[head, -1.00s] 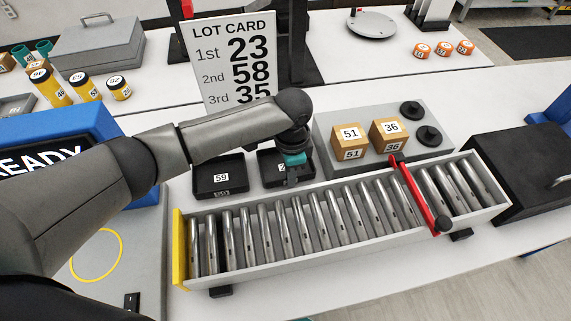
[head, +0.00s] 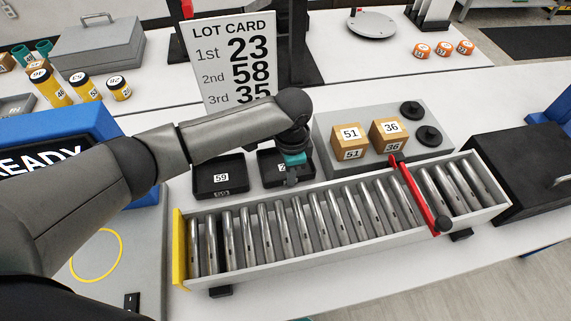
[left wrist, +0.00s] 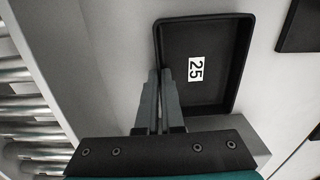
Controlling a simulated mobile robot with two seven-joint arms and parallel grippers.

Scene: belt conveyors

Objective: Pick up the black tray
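A black tray labelled 25 (left wrist: 225,60) lies on the white table; it also shows in the head view (head: 268,178), partly hidden by my arm. My left gripper (head: 291,180) is over its front side. In the left wrist view the fingers (left wrist: 160,72) are close together, one on each side of the tray's near wall, pinching it. The tray looks level and still rests at table height. A second black tray labelled 59 (head: 220,190) lies just to its left. My right gripper is not in view.
A roller conveyor (head: 300,258) with a red gate bar (head: 420,196) runs in front of the trays. A grey block (head: 330,122) with boxes 51 (head: 350,134) and 36 (head: 388,128) stands to the right. The lot card (head: 236,62) stands behind.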

